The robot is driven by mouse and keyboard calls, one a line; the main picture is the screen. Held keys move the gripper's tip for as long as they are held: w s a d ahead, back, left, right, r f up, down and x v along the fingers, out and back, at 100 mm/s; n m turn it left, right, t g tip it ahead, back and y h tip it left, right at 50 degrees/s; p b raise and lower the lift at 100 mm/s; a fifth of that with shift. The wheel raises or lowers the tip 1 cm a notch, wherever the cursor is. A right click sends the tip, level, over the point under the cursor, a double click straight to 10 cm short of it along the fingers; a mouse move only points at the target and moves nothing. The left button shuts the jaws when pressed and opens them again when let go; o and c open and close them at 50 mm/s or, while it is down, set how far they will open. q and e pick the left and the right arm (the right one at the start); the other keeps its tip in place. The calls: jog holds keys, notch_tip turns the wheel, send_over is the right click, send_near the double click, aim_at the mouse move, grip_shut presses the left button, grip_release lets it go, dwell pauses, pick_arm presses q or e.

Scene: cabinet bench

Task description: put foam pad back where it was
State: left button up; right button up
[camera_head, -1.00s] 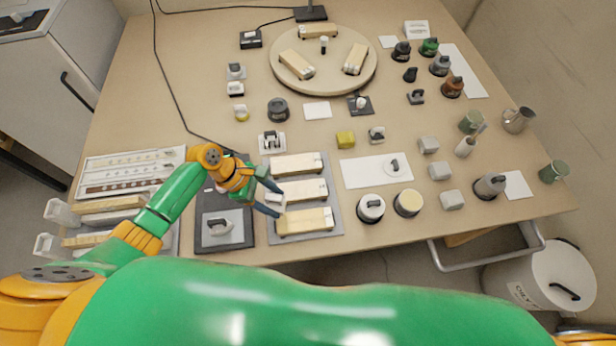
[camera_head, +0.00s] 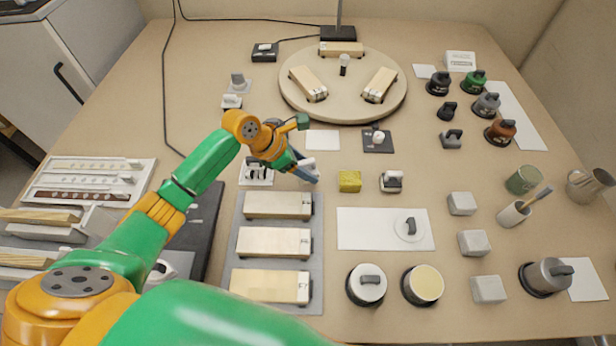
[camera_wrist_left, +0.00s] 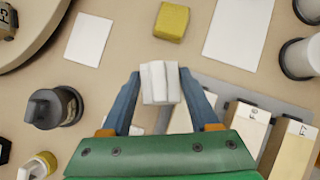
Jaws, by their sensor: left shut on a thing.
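A small white block (camera_wrist_left: 160,83), which looks like the foam pad, sits between the fingers of my left gripper (camera_wrist_left: 160,92). The gripper is shut on it. In the head view the same white block (camera_head: 308,164) shows at the tips of my left gripper (camera_head: 306,172), above the table, just left of the yellow block (camera_head: 350,181). A blank white square (camera_head: 322,140) lies just behind it; it also shows at the upper left of the wrist view (camera_wrist_left: 88,38). My right gripper is not in view.
A grey tray (camera_head: 235,262) with labelled pale blocks (camera_head: 272,242) is in front of the gripper. A round wooden turntable (camera_head: 343,106) stands behind. A white sheet (camera_head: 360,230) and round canisters (camera_head: 366,284) are to the right. A dark-knobbed weight (camera_wrist_left: 50,108) is near the gripper.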

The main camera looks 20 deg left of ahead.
pick_arm(q)
jog(key=f, duration=0.1)
jog(key=w+f+b, duration=0.1)
jog(key=f, duration=0.3)
jog(key=shift+w+a, duration=0.1)
jog(key=shift+w, duration=0.3)
jog(key=shift+f, duration=0.25)
jog(key=shift+f, duration=0.2)
jog(key=o, duration=1.2)
jog(key=shift+r, duration=0.1)
